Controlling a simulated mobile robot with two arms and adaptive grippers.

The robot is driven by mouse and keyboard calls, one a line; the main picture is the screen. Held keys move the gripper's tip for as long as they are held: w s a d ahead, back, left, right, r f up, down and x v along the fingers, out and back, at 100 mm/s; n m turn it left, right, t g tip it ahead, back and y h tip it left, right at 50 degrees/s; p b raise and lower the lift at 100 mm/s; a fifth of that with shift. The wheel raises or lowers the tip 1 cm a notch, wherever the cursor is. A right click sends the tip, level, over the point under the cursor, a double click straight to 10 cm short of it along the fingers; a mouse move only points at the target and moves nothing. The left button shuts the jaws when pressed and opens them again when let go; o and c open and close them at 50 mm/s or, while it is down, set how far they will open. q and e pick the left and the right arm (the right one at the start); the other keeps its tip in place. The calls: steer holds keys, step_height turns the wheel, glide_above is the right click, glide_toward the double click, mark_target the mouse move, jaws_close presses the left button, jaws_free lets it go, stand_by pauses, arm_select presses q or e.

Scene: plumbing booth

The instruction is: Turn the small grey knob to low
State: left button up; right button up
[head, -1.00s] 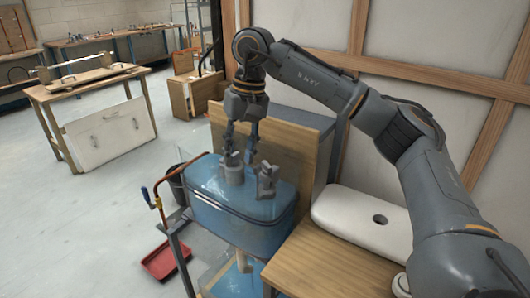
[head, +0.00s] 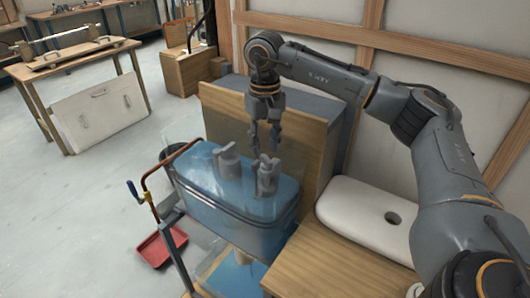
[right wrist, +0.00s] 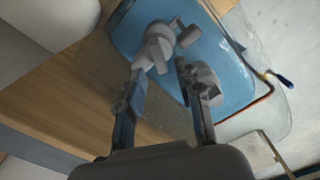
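Two grey fittings stand on the lid of a translucent blue tank (head: 225,212). I cannot tell for sure which one is the small grey knob, and no low mark is readable. My right gripper (head: 265,149) points down just above and behind the right fitting, open and empty. In the right wrist view, its fingers (right wrist: 162,80) are apart, with the right fitting (right wrist: 158,48) ahead and the left fitting (right wrist: 206,82) near the right finger. My left gripper is not in view.
A wooden panel (head: 290,125) stands close behind the tank. A white lid with a hole (head: 365,215) lies on a wooden bench (head: 325,260) to the right. A copper-coloured bent pipe (head: 145,190) stands left of the tank, above a red tray (head: 160,245).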

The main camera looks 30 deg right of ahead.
mark_target(265, 157)
step_height(265, 157, down, 2)
steer(key=shift+f, duration=0.55)
steer(key=shift+c, duration=0.2)
jaws_close()
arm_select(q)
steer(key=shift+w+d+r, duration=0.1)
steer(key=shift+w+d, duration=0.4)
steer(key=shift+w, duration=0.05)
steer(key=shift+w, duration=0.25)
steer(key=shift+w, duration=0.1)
